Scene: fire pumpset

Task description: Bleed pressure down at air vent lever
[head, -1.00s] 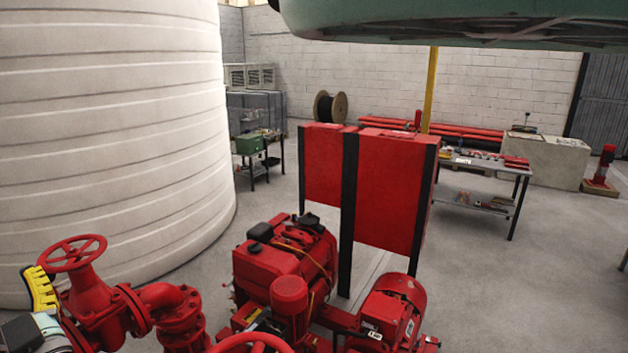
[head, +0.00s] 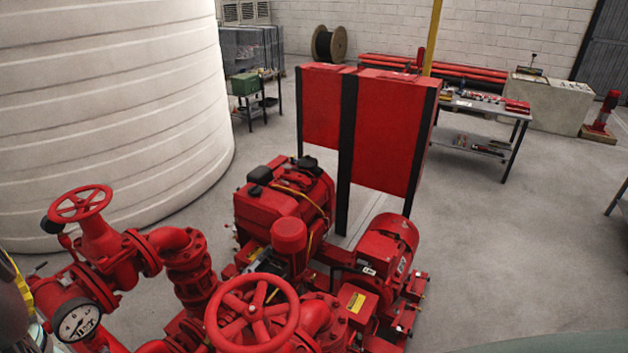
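I cannot clearly pick out the air vent lever. A small dark handle (head: 38,267) sticks out at the left of the red pipework (head: 125,255), and a small black fitting (head: 51,226) sits above it, beside the upper handwheel (head: 80,204). A round white pressure gauge (head: 78,322) faces me low on the left; its reading is too small to tell. A dark grey and yellow part (head: 14,300) at the left edge may belong to my arm or gripper. It is cut off, no fingertips show clearly, and its hold is hidden.
A large red handwheel (head: 252,312) stands in front. The red engine (head: 285,200) and motor (head: 386,250) lie behind it, before red panels (head: 385,130) on black posts. A white tank (head: 105,120) fills the left. Clear floor (head: 510,245) lies at the right.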

